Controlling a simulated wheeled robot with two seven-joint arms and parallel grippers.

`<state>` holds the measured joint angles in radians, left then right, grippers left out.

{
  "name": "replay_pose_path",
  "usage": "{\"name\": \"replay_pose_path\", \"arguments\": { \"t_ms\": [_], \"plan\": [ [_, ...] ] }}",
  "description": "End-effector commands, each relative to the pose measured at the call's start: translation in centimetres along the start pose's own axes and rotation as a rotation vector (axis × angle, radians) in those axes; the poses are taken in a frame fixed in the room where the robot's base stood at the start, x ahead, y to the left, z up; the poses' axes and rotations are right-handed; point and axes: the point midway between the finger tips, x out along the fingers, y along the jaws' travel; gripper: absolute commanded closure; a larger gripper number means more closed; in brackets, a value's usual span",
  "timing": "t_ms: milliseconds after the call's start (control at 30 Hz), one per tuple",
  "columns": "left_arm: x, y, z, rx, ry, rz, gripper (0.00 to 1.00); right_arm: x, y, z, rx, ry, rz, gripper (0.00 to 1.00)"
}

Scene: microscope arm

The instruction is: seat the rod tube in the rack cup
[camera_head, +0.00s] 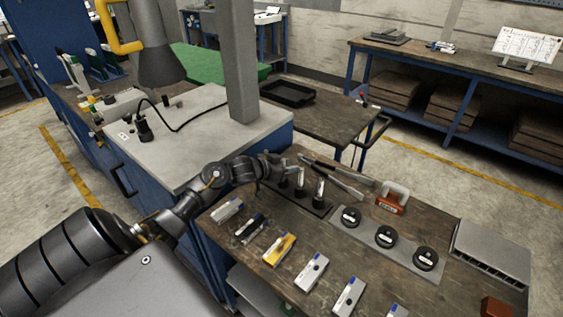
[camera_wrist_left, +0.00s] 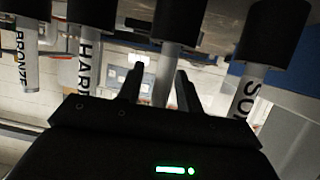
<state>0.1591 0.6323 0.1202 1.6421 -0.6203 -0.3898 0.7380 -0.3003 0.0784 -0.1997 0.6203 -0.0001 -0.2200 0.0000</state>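A dark rack (camera_head: 313,208) with black cups stands on the wooden bench, and light tubes (camera_head: 320,187) stand upright in it. My left gripper (camera_head: 287,165) is at the rack's far left end and hides part of it. The left wrist view looks along the row upside down. There a plain tube (camera_wrist_left: 166,70) shows between the two fingers (camera_wrist_left: 160,85), its end in a black cup (camera_wrist_left: 182,18). A gap shows beside the left finger, and the fingers are apart. Tubes marked "BRONZE" (camera_wrist_left: 28,55), "HAR…" (camera_wrist_left: 89,62) and "SO…" (camera_wrist_left: 248,92) stand beside it. My right gripper is out of view.
A grey plate with black round knobs (camera_head: 386,236) lies right of the rack. A red-brown block with a pale handle (camera_head: 391,199) and grey tongs (camera_head: 340,178) lie behind. Several small labelled blocks (camera_head: 279,248) line the front. A grey post (camera_head: 241,65) rises at left.

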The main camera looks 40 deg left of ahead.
Motion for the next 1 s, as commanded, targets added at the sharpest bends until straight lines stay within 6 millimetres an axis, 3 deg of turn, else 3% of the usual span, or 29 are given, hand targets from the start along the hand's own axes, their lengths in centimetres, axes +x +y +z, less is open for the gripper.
{"name": "replay_pose_path", "arguments": {
  "t_ms": [600,1000],
  "plan": [
    [-10.8,0.0,0.0,0.002,0.0,-0.001,0.64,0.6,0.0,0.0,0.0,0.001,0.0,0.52],
    [-12.1,0.0,-0.1,0.0,0.001,-0.001,0.64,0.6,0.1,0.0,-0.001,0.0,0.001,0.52]
  ]
}}
